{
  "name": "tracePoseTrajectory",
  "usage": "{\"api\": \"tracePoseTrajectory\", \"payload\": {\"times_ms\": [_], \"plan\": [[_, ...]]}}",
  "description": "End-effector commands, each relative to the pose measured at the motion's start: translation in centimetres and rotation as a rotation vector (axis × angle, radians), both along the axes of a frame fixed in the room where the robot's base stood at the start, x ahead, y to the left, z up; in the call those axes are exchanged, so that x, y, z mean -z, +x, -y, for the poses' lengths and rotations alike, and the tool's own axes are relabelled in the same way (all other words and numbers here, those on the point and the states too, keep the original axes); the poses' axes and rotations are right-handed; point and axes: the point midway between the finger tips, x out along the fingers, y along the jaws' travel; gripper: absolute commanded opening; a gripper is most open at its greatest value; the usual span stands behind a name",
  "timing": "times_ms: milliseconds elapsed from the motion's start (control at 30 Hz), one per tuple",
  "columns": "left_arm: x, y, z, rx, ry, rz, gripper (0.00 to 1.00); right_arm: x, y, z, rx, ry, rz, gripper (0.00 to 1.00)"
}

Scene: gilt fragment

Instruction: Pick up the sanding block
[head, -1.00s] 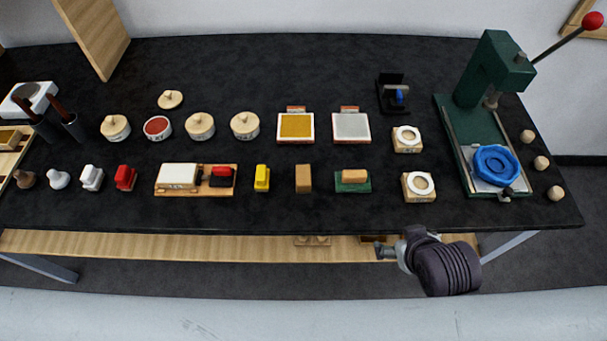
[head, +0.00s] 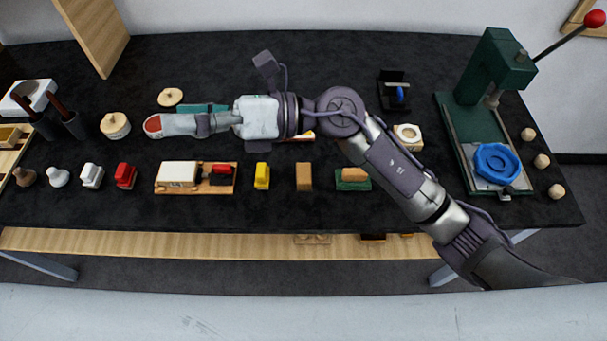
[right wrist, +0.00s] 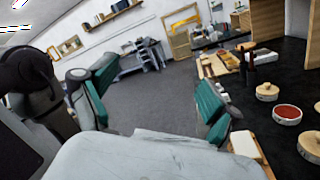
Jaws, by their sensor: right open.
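Two small tan blocks stand along the front of the black table, and I cannot tell for sure which is the sanding block. One is a plain upright brown block (head: 304,177). The other is a light tan block (head: 355,174) lying on a green base (head: 352,186). My right gripper (head: 178,116) reaches left across the table, above the round pots, behind and left of both blocks. It is open and empty, its teal-padded fingers wide apart in the right wrist view (right wrist: 152,100). Neither block is in that wrist view. My left gripper is not in view.
Left of the blocks are a yellow block (head: 262,176), a wooden tray (head: 206,190) and a red stamp (head: 125,176). A green press (head: 492,75) stands at the right. My right arm hides the middle of the table.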

Motion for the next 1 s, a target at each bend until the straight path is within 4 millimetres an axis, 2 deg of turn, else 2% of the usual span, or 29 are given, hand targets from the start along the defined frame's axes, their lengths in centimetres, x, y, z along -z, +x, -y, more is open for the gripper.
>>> {"api": "tracePoseTrajectory", "payload": {"times_ms": [33,100,167,200,267,333,400,533,667,1000], "plan": [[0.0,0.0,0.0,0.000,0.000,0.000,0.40,2.9,-0.5,-0.6,-0.077,-0.177,0.153,0.90],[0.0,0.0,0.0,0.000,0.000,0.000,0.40,7.5,-0.2,0.1,-0.177,-0.436,0.334,0.90],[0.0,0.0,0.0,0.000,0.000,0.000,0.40,10.9,1.1,2.0,-0.246,-0.658,0.460,0.90],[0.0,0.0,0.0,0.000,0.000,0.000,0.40,12.6,2.3,3.7,-0.284,-0.802,0.529,0.90],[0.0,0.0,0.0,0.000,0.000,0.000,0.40,14.5,4.3,6.6,-0.328,-1.002,0.607,0.90],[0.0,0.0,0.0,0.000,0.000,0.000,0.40,15.4,6.6,9.9,-0.360,-1.205,0.666,0.90],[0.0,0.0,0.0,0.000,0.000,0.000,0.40,15.5,8.3,12.7,-0.381,-1.363,0.696,0.90],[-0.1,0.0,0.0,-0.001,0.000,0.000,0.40,15.2,10.1,15.8,-0.397,-1.534,0.712,0.90],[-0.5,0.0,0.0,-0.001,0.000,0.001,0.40,16.3,10.4,16.7,-0.404,-1.578,0.711,0.90],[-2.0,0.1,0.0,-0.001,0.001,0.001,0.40,22.4,10.3,16.5,-0.404,-1.573,0.711,0.90]]}}
